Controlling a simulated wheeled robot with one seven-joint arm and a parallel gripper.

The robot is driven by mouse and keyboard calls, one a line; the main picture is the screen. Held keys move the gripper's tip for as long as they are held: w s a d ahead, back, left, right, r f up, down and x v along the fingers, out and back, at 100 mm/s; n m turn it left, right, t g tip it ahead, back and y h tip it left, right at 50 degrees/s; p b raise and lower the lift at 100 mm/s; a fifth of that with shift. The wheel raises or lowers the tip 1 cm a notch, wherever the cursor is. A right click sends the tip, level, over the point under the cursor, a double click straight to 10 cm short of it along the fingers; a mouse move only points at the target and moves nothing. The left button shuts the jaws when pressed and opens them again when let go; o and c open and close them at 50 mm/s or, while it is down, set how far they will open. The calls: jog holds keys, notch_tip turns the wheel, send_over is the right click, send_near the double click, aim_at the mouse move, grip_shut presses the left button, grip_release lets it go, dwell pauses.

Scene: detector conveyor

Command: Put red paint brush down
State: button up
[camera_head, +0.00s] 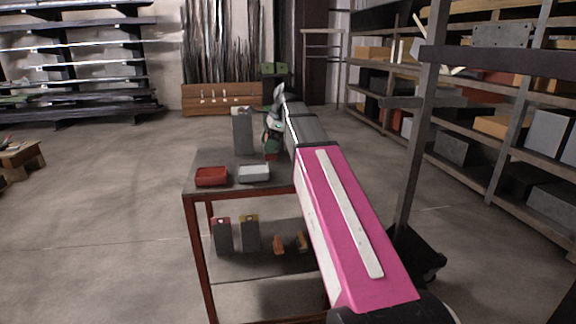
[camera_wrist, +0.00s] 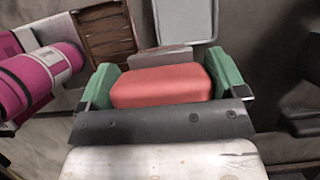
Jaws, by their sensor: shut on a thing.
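My gripper (camera_wrist: 161,84) has green fingers, and they are shut on the red paint brush (camera_wrist: 160,86). Its red body lies between the two fingers in the wrist view, with a greyish strip just beyond it. In the head view my gripper (camera_head: 271,143) is over the right part of the dark table top (camera_head: 222,158), beside the tall grey container. My arm hides part of the table's right side. I cannot tell whether the brush touches the table.
A red tray (camera_head: 211,177) and a light grey tray (camera_head: 254,174) sit at the table's front edge. A tall grey container (camera_head: 242,132) stands behind them. Two containers and two small orange items (camera_head: 279,244) are on the lower shelf. Loaded racks (camera_head: 480,125) line the right.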

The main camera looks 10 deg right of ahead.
jog(key=w+d+f, duration=0.1)
jog(key=d, duration=0.1)
jog(key=w+d+f, duration=0.2)
jog(key=d, duration=0.1)
jog(key=w+d+f, duration=0.1)
jog(key=d+f, duration=0.1)
jog(key=shift+w+d+f, duration=0.2)
jog(key=shift+w+d, duration=0.15)
jog(key=shift+w, duration=0.05)
jog(key=shift+f, duration=1.8)
jog(key=o, duration=0.5)
jog(key=shift+o, duration=0.2)
jog(key=shift+f, duration=0.1)
jog(key=shift+f, duration=0.15)
jog(key=v, duration=1.1)
jog(key=shift+s+a, duration=0.15)
